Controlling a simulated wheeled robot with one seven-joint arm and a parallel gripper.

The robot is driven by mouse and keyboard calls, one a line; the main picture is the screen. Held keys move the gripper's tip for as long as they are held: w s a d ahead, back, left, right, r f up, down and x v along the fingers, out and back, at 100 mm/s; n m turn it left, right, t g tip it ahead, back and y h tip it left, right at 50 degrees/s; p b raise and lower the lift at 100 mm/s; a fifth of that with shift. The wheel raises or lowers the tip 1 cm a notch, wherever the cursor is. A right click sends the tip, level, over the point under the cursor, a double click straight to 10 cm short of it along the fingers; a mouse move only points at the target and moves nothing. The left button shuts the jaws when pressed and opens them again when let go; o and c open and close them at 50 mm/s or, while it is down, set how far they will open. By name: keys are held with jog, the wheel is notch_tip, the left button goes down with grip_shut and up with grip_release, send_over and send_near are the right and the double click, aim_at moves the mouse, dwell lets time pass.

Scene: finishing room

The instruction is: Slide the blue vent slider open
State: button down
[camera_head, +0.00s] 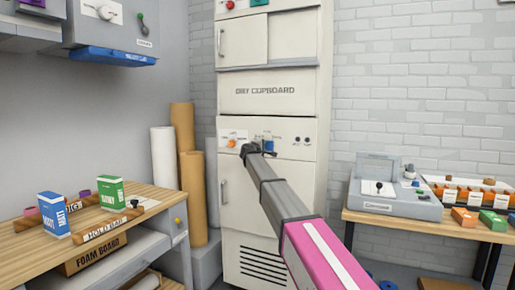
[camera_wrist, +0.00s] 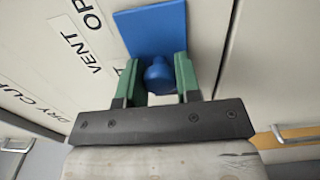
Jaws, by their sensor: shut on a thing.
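The blue vent slider (camera_wrist: 152,32) is a flat blue plate with a round knob on the front of the white dry cupboard. In the wrist view my gripper (camera_wrist: 158,80) has its two green fingers on either side of the knob, shut on it. A label reading VENT and part of a label starting OP lie left of the plate. In the head view the slider (camera_head: 269,135) shows small on the cupboard's control panel, with my gripper (camera_head: 268,151) at it. My arm and gripper hide part of the panel there.
An orange knob (camera_head: 232,143) is on the panel left of the slider, and black knobs (camera_head: 302,140) are to its right. The lower cupboard door has a vertical handle (camera_head: 223,193). Wooden benches stand at left (camera_head: 150,198) and right (camera_head: 400,225).

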jog(key=s+d, duration=0.1)
jog(key=d, duration=0.3)
jog(key=s+d, duration=0.1)
jog(key=d, duration=0.2)
jog(key=shift+s, duration=0.3)
jog(key=c, duration=0.8)
grip_release()
send_near(278, 146)
jog(key=v, duration=0.4)
jog(key=shift+a, duration=0.1)
jog(key=shift+f, duration=0.1)
